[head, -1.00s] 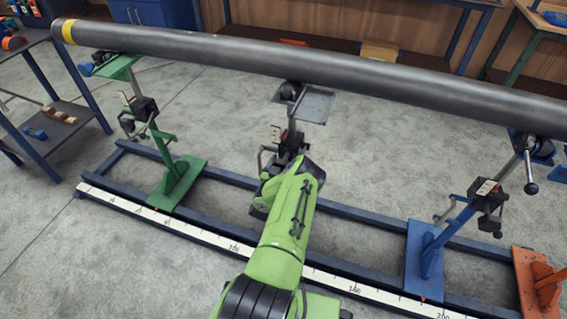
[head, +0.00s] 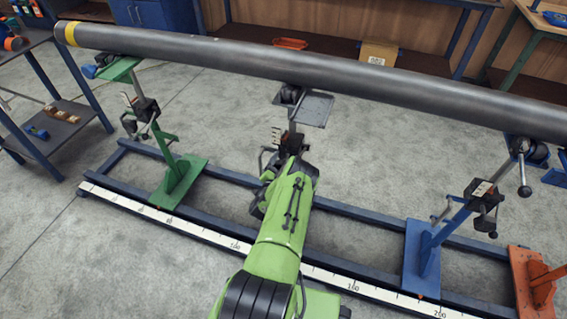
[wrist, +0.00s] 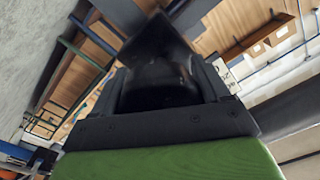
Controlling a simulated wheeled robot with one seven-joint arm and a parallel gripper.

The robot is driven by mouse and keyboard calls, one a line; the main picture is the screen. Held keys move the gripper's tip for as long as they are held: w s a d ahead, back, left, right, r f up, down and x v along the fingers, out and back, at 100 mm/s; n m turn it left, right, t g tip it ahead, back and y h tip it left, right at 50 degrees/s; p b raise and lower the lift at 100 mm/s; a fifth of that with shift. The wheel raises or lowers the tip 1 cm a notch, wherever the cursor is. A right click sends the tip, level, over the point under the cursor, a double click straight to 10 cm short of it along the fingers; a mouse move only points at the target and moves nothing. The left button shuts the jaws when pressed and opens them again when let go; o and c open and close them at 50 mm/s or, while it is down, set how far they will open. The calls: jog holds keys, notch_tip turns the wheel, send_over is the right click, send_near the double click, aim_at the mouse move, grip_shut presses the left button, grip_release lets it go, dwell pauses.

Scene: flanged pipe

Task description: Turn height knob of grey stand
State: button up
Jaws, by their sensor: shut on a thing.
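The grey stand (head: 318,108) is at the middle of the rail in the head view, under the pipe (head: 300,66). Its flat plate and short post show above my arm. Its dark clamp block (head: 292,143) is partly covered by my green arm. My gripper (head: 287,158) is at this block, mostly hidden behind my wrist. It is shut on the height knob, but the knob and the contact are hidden.
A green stand (head: 180,182) is to the left on the rail (head: 340,283); a blue stand (head: 423,255) and an orange stand (head: 535,275) are to the right. The long pipe spans above them. A cart (head: 62,130) stands at far left. Concrete floor between is clear.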

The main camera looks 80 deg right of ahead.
jog(key=shift+m, duration=0.8)
jog(key=o, duration=1)
